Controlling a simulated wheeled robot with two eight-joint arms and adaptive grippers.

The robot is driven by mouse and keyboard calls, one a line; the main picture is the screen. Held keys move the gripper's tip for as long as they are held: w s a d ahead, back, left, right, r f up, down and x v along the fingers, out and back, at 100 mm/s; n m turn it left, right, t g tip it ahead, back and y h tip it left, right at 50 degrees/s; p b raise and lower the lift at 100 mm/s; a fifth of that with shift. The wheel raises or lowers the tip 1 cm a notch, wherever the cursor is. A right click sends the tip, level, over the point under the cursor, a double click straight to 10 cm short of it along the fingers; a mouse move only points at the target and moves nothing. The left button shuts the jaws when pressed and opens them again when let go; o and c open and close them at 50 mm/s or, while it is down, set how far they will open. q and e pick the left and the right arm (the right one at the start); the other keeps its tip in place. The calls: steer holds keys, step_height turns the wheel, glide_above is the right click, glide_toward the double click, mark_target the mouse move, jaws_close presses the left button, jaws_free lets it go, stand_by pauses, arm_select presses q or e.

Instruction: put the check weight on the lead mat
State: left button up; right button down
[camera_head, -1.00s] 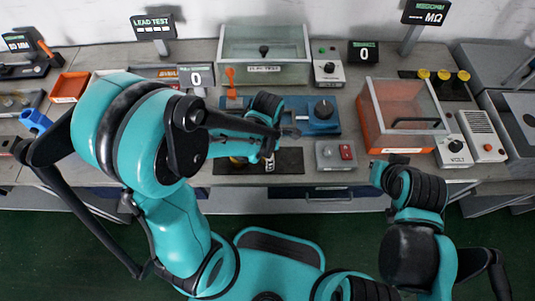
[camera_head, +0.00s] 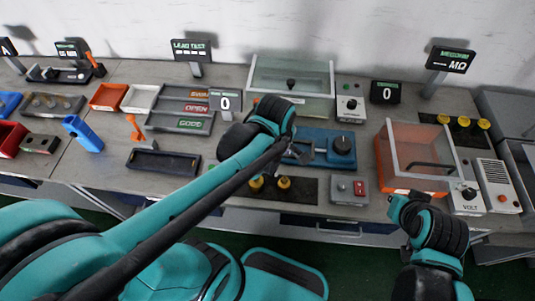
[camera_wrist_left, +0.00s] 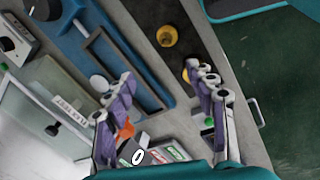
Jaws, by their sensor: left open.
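A dark mat (camera_head: 302,190) lies near the front edge of the bench. Two brass-coloured, weight-like pieces (camera_head: 284,183) stand on it, the left one (camera_head: 256,184) close to my arm. I cannot tell which is the check weight. In the left wrist view a brass piece (camera_wrist_left: 167,36) shows clearly, and the other is partly hidden behind a finger. My left gripper (camera_wrist_left: 163,92) is open and empty above the bench, between the blue fixture and the mat. In the head view its fingers (camera_head: 298,152) show over the blue fixture. My right gripper (camera_head: 403,203) is at the bench's front edge; its fingers are unclear.
The blue fixture (camera_head: 315,139) stands behind the mat. A grey switch box (camera_head: 349,190) is right of it, then an orange clear-lidded box (camera_head: 412,158). A glass-lidded box (camera_head: 290,87) stands behind. Sorting trays (camera_head: 181,122) and a black tray (camera_head: 163,163) lie left.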

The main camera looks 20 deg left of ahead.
arm_select(q)
steer(key=s+a+r+m+t, duration=0.3)
steer(key=a+r+m+t, duration=0.1)
steer(key=m, duration=1.2)
steer(key=shift+a+r+m+t, duration=0.2)
steer(key=shift+r+m+t, duration=0.1)
steer(key=shift+r+t, duration=0.4)
steer(key=shift+f+b, duration=0.25)
steer(key=shift+b, duration=0.1)
